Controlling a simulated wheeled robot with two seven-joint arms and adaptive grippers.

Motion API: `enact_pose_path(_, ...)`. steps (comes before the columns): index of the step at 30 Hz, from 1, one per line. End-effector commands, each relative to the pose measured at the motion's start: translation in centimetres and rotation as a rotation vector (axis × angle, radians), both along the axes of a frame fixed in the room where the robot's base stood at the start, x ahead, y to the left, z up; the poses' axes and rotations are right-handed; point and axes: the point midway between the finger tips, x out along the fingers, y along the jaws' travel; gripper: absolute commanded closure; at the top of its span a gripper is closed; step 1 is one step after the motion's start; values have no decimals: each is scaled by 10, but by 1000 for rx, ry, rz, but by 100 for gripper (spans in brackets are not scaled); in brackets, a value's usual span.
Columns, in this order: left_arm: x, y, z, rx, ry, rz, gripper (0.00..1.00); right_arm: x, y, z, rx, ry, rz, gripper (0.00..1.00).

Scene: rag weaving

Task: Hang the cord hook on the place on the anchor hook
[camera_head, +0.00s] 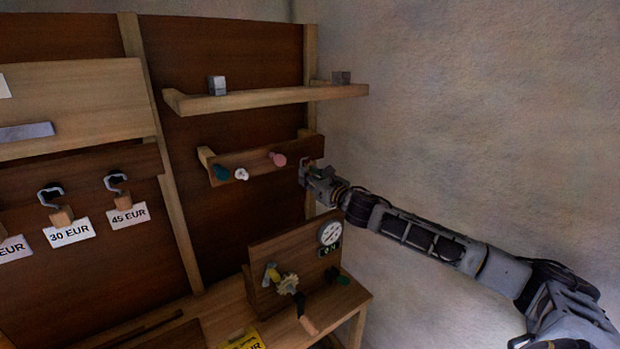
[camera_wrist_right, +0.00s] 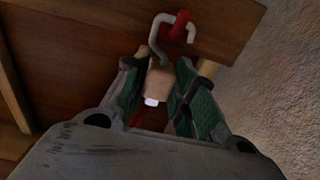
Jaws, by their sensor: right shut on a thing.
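In the right wrist view, my right gripper (camera_wrist_right: 168,92) is shut on the wooden block (camera_wrist_right: 159,80) of the cord hook. Its grey metal hook (camera_wrist_right: 157,45) rises from the block and curves over at the top. A red peg (camera_wrist_right: 178,28) on the wooden rail lies inside that curve. I cannot tell whether the hook rests on the peg. In the head view, my right gripper (camera_head: 318,177) is at the right end of the peg rail (camera_head: 245,162) and hides the red peg there. My left gripper is not in view.
The rail also carries a green knob (camera_head: 221,173), a white knob (camera_head: 241,174) and a pink knob (camera_head: 278,159). A shelf (camera_head: 265,97) with small grey blocks is above. Below is a bench with a gauge (camera_head: 330,233) and a gear (camera_head: 288,284). Priced hooks hang left.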

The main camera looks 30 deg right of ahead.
Motion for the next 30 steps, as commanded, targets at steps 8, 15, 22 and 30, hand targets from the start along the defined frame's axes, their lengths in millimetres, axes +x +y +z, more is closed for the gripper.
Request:
enact_pose_path(8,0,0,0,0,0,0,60,0,0,-1,0,1,0,49)
enact_pose_path(15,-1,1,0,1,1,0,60,0,0,-1,0,1,0,49)
enact_pose_path(22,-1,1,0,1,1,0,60,-2,0,-1,0,2,-1,49)
enact_pose_path(30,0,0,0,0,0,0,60,-9,-2,-2,0,2,-2,49)
